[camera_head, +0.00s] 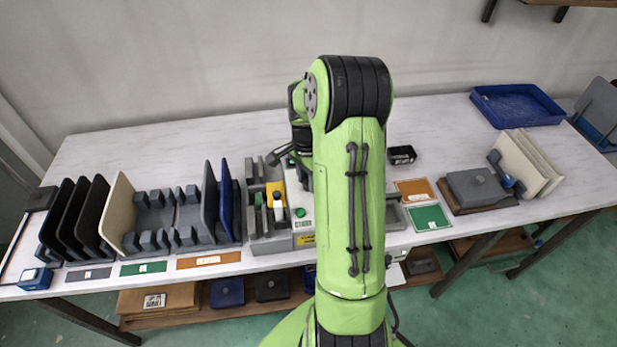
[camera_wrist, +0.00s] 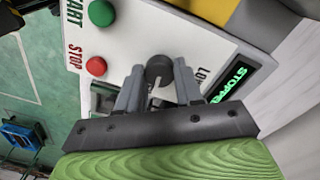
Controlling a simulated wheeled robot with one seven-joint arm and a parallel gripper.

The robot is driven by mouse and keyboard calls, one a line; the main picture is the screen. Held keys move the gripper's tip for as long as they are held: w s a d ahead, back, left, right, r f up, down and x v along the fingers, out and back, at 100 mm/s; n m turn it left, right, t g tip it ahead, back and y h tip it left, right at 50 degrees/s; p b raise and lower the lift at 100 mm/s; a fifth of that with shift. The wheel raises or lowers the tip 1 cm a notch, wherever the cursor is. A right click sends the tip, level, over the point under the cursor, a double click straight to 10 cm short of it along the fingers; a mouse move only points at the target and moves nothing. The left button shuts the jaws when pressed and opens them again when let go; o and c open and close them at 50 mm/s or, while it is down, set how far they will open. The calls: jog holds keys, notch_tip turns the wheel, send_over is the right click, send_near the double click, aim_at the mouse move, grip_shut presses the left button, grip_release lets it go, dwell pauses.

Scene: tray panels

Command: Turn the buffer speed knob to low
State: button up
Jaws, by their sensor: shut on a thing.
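In the wrist view, the dark round speed knob (camera_wrist: 159,68) sits on the white panel (camera_wrist: 150,25). My gripper (camera_wrist: 158,80) has one grey finger on each side of the knob and is shut on it. A pale pointer line on the knob points down the picture, toward my gripper body. A label beginning "LO" is printed right of the knob, partly hidden by the right finger. In the head view, my arm hides the knob and gripper; part of the buffer machine (camera_head: 304,240) shows left of the arm.
A green START button (camera_wrist: 101,13) and a red STOP button (camera_wrist: 96,66) are left of the knob. A green display (camera_wrist: 232,78) reading "STOPPE…" is at right. Racks with upright panels (camera_head: 120,205) stand left of the machine; a blue tray (camera_head: 517,105) lies at the back right.

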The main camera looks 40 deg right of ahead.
jog(key=n, duration=0.8)
jog(key=shift+n, duration=0.3)
jog(key=n, duration=0.4)
jog(key=shift+n, duration=2.2)
jog(key=o, duration=1)
jog(key=shift+o, duration=0.2)
